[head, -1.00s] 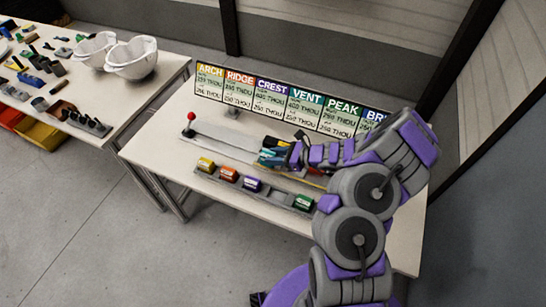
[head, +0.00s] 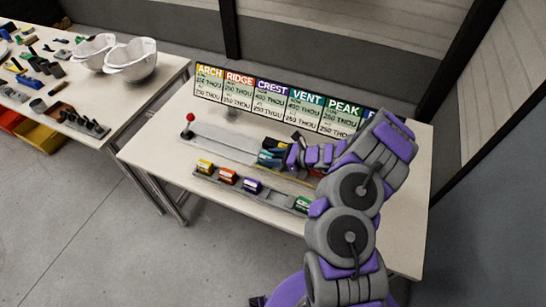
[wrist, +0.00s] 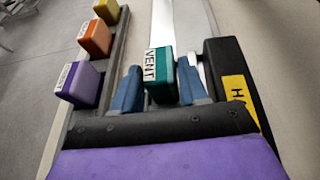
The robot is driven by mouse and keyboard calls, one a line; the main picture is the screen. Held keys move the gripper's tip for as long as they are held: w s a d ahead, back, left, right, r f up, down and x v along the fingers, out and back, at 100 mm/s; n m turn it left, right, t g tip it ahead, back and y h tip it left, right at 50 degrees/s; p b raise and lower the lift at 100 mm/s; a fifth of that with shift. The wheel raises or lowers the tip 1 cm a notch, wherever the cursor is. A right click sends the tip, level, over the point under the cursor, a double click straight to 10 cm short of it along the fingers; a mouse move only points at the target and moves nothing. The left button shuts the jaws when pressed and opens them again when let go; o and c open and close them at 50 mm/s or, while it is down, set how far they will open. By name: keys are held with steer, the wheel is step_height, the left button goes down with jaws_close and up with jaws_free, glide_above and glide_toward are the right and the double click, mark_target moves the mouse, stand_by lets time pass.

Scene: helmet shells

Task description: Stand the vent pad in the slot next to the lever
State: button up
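The vent pad (wrist: 160,76) is a teal block with a white VENT label, upright between the blue fingers of my gripper (wrist: 158,88) in the wrist view. In the head view my gripper (head: 270,157) is over the middle of the table, with the teal pad partly hidden by the fingers. The lever (head: 190,118) has a red knob and stands at the left end of a long pale rail (head: 228,143). The pad is well to the right of the lever. I cannot make out the slot.
A grey rack (head: 275,198) along the front holds yellow (head: 205,166), orange (head: 227,175), purple (head: 252,186) and green (head: 302,204) pads, with a gap between purple and green. A black block with a yellow label (wrist: 235,90) is close right of my gripper. A sign board (head: 305,107) stands behind.

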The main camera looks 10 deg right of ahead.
steer(key=o, duration=0.3)
steer(key=shift+o, duration=0.2)
